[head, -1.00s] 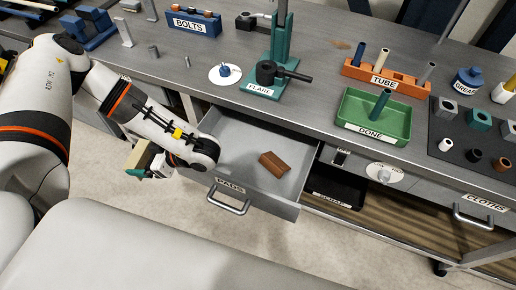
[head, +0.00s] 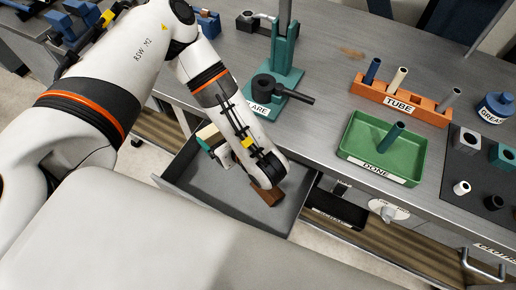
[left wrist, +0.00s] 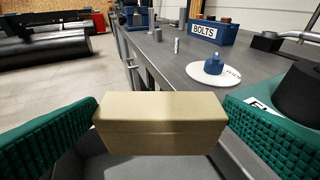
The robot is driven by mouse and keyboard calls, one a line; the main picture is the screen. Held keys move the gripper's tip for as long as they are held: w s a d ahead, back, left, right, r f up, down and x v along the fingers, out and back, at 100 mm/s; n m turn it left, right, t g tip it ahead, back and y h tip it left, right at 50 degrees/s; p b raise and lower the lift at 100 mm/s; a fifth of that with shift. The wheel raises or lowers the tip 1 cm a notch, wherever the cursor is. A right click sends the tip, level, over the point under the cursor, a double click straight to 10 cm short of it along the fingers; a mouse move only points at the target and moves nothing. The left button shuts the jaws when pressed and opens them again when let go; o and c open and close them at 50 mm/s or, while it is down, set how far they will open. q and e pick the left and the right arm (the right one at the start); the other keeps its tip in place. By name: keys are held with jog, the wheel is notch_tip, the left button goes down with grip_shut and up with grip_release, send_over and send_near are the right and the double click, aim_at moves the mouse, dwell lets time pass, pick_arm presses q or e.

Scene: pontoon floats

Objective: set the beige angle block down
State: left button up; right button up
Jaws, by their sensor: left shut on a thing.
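My left gripper (head: 206,141) is shut on the beige angle block (head: 208,132). In the left wrist view the beige block (left wrist: 160,122) sits level between the two green ribbed finger pads of my left gripper (left wrist: 162,130). In the head view the gripper and block are over the left part of the open drawer (head: 210,202), and appear above its floor. My wrist covers part of the view there. My right gripper is not in view.
A brown angle block (head: 267,195) lies in the drawer, partly hidden by my arm. The drawer floor left of it looks bare. On the bench are the green flare stand (head: 280,75), the green DONE tray (head: 362,165) and the orange TUBE rack (head: 400,103).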

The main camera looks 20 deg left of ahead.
pick_arm(q)
jog(key=f+b, duration=0.1)
jog(key=f, duration=0.4)
jog(key=f+b, duration=0.1)
jog(key=f, duration=0.5)
jog(key=s+f+b, duration=0.1)
jog(key=f, duration=0.5)
jog(key=shift+w+f, duration=0.1)
jog(key=shift+f, duration=0.15)
jog(key=o, duration=0.7)
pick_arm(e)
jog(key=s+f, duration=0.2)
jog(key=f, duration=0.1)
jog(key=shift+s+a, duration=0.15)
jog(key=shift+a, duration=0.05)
